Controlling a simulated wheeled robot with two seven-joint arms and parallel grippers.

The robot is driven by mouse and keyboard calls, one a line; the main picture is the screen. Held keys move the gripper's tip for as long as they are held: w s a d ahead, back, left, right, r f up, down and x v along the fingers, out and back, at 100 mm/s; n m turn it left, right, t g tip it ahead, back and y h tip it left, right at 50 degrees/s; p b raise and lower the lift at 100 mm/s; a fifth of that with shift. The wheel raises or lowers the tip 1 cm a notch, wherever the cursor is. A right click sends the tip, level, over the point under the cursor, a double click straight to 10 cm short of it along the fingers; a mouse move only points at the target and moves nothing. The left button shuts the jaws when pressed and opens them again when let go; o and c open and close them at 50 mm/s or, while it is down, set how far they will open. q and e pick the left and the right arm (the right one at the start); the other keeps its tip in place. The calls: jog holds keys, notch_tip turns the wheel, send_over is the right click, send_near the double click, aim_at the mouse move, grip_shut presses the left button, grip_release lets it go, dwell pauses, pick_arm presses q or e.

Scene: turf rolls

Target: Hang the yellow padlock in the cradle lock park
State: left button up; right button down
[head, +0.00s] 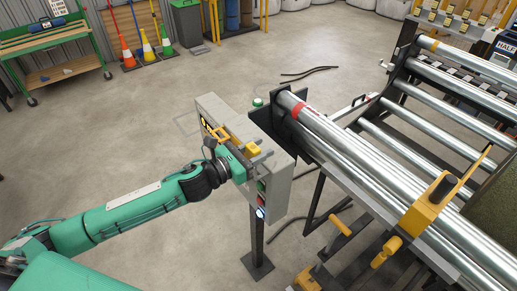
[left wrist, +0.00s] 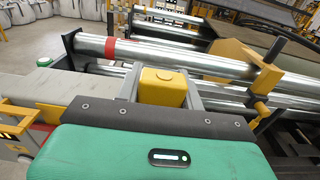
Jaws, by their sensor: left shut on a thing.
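The yellow padlock (head: 254,148) shows as a small yellow block above the grey control box (head: 285,188). In the left wrist view the padlock (left wrist: 163,87) sits between the two grey fingers of my left gripper (left wrist: 162,90). My left gripper (head: 257,160) is shut on it, at the upper part of the box. The padlock's shackle is not clear to see. A yellow bracket (head: 219,133) is on top of the box, left of the gripper; I cannot tell whether it belongs to the cradle lock park. My right gripper is not in view.
Steel rollers (head: 372,165) in a dark frame lie close to the right of the box. A yellow clamp part (head: 428,212) sits across them. A green button (head: 257,102) stands behind the box. The concrete floor (head: 130,130) to the left is mostly clear.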

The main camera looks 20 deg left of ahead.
pick_arm(q)
jog(key=shift+f+b, duration=0.3)
jog(key=shift+f, duration=0.1)
jog(key=shift+f+b, duration=0.6)
jog(key=shift+f, duration=0.1)
jog(key=shift+f+b, duration=1.2)
jog(key=shift+f, duration=0.25)
jog(key=o, duration=1.1)
jog(key=shift+s, duration=0.1)
jog(key=b+v, duration=0.6)
jog(key=v, duration=0.7)
jog(key=shift+s+a+b, duration=0.2)
jog(key=shift+b, duration=0.15)
